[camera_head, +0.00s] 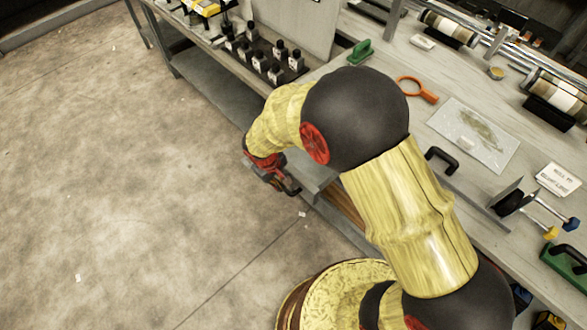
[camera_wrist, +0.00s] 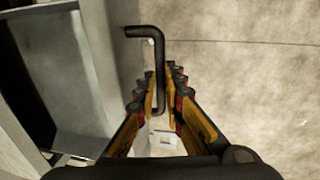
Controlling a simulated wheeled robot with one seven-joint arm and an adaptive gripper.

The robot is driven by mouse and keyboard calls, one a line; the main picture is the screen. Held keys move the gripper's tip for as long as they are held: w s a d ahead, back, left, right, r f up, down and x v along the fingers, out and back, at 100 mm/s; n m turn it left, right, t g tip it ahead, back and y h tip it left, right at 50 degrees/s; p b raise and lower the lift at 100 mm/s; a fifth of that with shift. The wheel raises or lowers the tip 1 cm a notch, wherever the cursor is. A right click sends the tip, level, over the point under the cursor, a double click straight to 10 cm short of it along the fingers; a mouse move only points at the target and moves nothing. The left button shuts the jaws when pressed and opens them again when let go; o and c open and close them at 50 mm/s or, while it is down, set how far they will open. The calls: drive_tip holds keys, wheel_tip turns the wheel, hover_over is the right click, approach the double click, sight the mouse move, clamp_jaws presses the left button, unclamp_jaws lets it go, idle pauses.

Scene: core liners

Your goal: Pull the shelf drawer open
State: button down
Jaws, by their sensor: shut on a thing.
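My gripper shows in the wrist view (camera_wrist: 162,75) with its two orange-and-black fingers closed on a black bar handle (camera_wrist: 158,60). The handle's bent upper end shows above the fingers and reaches left to a pale grey panel edge (camera_wrist: 118,50), which looks like the drawer front. In the head view my gripper (camera_head: 291,188) is low beside the workbench's front edge, and the handle cannot be made out there. A brown strip (camera_head: 345,206) shows below the bench top, partly hidden by my arm. I cannot tell how far the drawer stands open.
The workbench top (camera_head: 400,130) holds several dark bottles (camera_head: 262,60), an orange magnifier (camera_head: 418,90), a plastic bag (camera_head: 475,135) and core samples (camera_head: 448,27). A lower shelf (camera_head: 215,85) runs under the bench's left part. The concrete floor (camera_head: 130,170) to the left is clear.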

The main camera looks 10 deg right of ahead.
drive_tip(key=shift+s+a, duration=0.85)
drive_tip(key=shift+a, duration=0.3)
drive_tip(key=c, duration=2)
unclamp_jaws()
drive_tip(key=shift+o, duration=0.6)
wheel_tip(320, 180, up, 12)
drive_tip(key=s+a, duration=0.1)
drive_tip(key=shift+s+a, duration=0.15)
drive_tip(key=shift+a, duration=0.25)
drive_tip(key=shift+f, duration=0.15)
